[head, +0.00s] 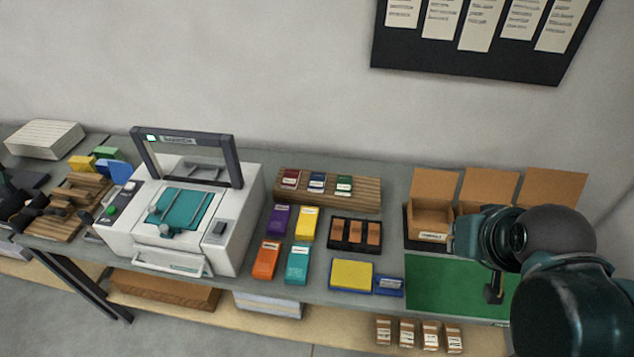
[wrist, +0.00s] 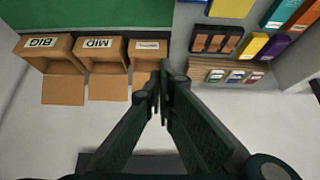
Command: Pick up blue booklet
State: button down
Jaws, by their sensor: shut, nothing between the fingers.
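A small dark blue booklet (head: 316,183) with a white label stands between a dark red booklet (head: 290,179) and a green booklet (head: 344,185) on a slatted wooden rack (head: 360,200) at the back of the table. In the wrist view the blue booklet (wrist: 236,76) is right of the fingertips, between the green and red ones. My gripper (wrist: 160,72) is shut and empty, with its fingers together. In the head view my gripper (head: 493,292) is at the right, over the green mat (head: 440,285), well apart from the booklet. My arm partly hides the mat and boxes.
Open cardboard boxes (head: 432,215) stand behind the mat. A black tray (head: 355,234) with brown blocks, a yellow pad (head: 351,274) with a blue piece, and purple, yellow, orange and teal packs lie before the rack. A white press (head: 180,235) stands left.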

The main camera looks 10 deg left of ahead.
jog(key=c, duration=3.2)
grip_release()
jog(key=shift+c, duration=0.2)
jog(key=o, duration=2.2)
